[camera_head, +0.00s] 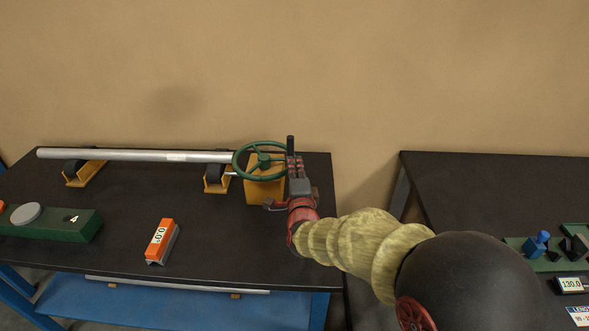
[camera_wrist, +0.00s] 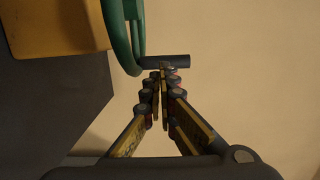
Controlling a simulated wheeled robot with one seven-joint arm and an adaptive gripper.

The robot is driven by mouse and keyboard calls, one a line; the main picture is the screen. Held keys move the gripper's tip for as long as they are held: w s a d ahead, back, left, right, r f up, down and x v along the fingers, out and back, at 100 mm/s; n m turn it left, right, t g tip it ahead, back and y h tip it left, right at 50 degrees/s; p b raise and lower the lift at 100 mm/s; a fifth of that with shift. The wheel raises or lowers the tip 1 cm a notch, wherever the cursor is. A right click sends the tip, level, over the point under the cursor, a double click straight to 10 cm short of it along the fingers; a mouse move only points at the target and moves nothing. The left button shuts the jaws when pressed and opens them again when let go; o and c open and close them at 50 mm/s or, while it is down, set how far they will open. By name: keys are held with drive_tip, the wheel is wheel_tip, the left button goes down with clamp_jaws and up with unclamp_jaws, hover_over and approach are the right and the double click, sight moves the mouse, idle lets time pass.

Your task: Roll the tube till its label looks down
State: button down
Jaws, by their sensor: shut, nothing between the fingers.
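A long silver tube (camera_head: 120,155) lies across two roller stands at the back of the left table. A pale label (camera_head: 178,157) shows on its side facing me. At its right end is a green handwheel (camera_head: 243,158) on a yellow box (camera_head: 262,190), with a dark upright handle (camera_head: 290,145) at the wheel's right rim. My gripper (camera_head: 293,160) is at the right of the wheel, fingers shut and empty. In the wrist view the handle (camera_wrist: 170,61) lies just beyond the fingertips (camera_wrist: 161,72); I cannot tell if they touch it. The green wheel (camera_wrist: 124,35) is left of them.
Roller stands (camera_head: 85,172) hold the tube. An orange block reading 0.0° (camera_head: 160,240) and a green base with a grey disc (camera_head: 50,222) stand on the left table. A gap separates it from the right table (camera_head: 480,190), which carries a blue knob (camera_head: 536,243) and a 130.0 display (camera_head: 571,284).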

drive_tip(key=s+d+p, duration=0.2)
drive_tip(key=s, duration=0.8)
drive_tip(key=shift+s+p, duration=0.2)
drive_tip(key=shift+p, duration=0.15)
